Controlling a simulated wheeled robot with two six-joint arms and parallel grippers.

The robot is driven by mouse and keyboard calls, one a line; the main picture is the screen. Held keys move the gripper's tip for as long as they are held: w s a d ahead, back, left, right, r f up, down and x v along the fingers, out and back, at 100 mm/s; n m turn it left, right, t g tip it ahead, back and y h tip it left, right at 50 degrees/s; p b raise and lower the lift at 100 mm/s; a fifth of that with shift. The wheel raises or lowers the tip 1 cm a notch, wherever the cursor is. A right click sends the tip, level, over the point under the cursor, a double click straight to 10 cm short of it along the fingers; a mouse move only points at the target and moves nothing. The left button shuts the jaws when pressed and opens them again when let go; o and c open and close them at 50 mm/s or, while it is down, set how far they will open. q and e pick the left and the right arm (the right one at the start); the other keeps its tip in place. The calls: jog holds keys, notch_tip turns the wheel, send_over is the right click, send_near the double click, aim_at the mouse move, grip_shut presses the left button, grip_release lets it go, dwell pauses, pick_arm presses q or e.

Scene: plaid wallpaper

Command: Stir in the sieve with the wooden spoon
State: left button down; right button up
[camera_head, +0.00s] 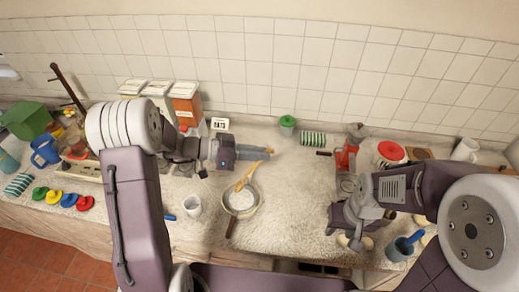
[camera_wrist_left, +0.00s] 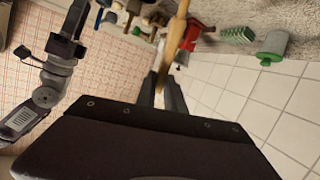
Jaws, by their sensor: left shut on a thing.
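My left gripper (camera_head: 263,153) is shut on the wooden spoon (camera_head: 246,178), above the counter. The spoon slants down toward the front, and its lower end is over or in the sieve (camera_head: 240,212); I cannot tell whether it touches the mesh. The sieve is a round, pale bowl with a dark handle pointing to the front. In the left wrist view the spoon's shaft (camera_wrist_left: 176,42) runs up from between the fingers (camera_wrist_left: 168,92). My right gripper (camera_head: 356,238) is low at the right, over the counter's front part; its jaw opening is unclear.
A white cup (camera_head: 193,206) stands left of the sieve. A red device (camera_head: 345,158) stands at the right, and a blue mug (camera_head: 402,246) is near the front right. A green-lidded jar (camera_head: 287,126) is by the wall. The counter between sieve and red device is clear.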

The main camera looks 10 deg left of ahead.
pick_arm(q)
notch_tip(320, 180, down, 2)
jog(key=shift+f, duration=0.2)
notch_tip(320, 180, down, 3)
jog(key=b, duration=0.5)
jog(key=shift+f+b, duration=0.1)
jog(key=shift+b, duration=0.25)
jog(key=shift+w, duration=0.1)
